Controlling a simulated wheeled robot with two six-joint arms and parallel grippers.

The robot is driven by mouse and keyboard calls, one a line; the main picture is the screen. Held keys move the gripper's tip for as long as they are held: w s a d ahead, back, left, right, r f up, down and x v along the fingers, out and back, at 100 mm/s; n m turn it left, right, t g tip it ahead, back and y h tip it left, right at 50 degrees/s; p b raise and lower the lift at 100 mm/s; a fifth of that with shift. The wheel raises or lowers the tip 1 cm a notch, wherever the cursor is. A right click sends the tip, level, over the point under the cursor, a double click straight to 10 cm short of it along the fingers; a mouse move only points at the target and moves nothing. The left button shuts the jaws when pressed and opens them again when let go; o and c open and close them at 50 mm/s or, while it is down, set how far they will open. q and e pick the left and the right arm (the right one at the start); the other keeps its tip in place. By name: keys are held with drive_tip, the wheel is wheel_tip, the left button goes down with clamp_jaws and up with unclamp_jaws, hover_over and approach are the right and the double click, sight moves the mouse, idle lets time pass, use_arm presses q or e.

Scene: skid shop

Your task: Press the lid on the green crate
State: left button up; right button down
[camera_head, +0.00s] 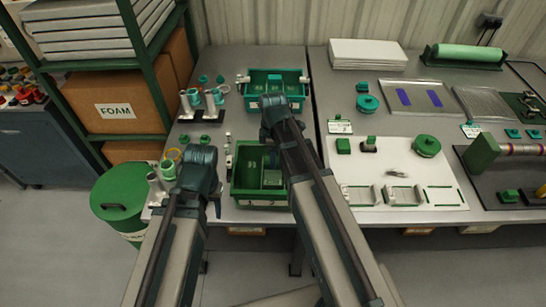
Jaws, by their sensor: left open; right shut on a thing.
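A green crate (236,189) stands open at the table's front, left of centre, with green blocks inside. A teal-green crate (253,89) stands behind it at the back, with grey pieces at its ends. I cannot make out a separate lid. My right gripper (273,103) reaches over the front of the back crate. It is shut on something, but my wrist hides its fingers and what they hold. My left gripper (204,180) is open at the left of the front crate, apart from it. Its fingers are mostly hidden by my wrist.
Grey and green cylinders (210,103) stand left of the back crate. A white board (420,195) with green parts and grey brackets lies to the right. A green shelf with a foam box (115,95) and a green drum (118,197) flank the table's left side.

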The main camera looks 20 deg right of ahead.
drive_tip(key=shift+f+b, duration=0.4)
drive_tip(key=shift+f, duration=0.05)
idle(0.5)
unclamp_jaws()
idle(0.5)
wheel_tip(320, 180, up, 8)
drive_tip(key=p, duration=0.8)
drive_tip(key=shift+r, duration=0.1)
